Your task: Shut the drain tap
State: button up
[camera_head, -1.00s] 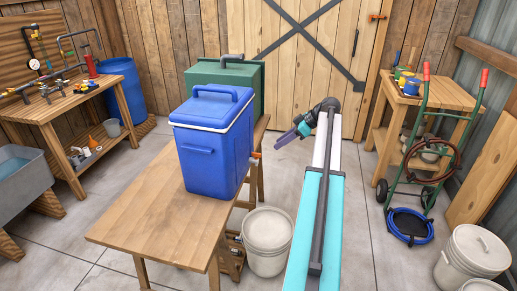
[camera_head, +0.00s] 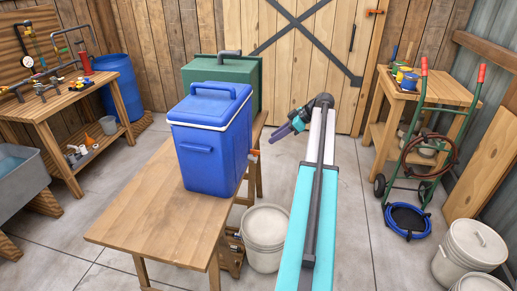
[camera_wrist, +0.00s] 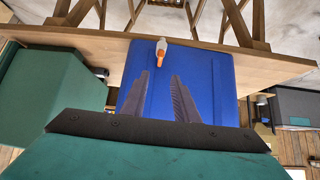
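A blue cooler (camera_head: 208,155) with a white-edged lid stands on a wooden table (camera_head: 150,222). Its drain tap shows as a small orange part (camera_head: 255,153) low on its right side. In the wrist view the tap (camera_wrist: 161,50) has a pale body and an orange part, in front of the blue cooler wall (camera_wrist: 205,75). My gripper (camera_head: 272,139) is to the right of the cooler, apart from the tap. In the wrist view its two dark fingers (camera_wrist: 160,75) are spread with nothing between them, and the tap lies just beyond their tips.
A green box (camera_head: 225,72) with a grey pipe on top stands behind the cooler. A white bucket (camera_head: 265,230) is on the floor beside the table. A hand truck (camera_head: 432,130) stands at the right. The floor between them is clear.

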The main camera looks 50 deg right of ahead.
aim_at(258, 151)
jog(key=p+x, duration=0.2)
jog(key=x, duration=0.9)
jog(key=shift+f+p, duration=0.1)
jog(key=shift+p, duration=0.2)
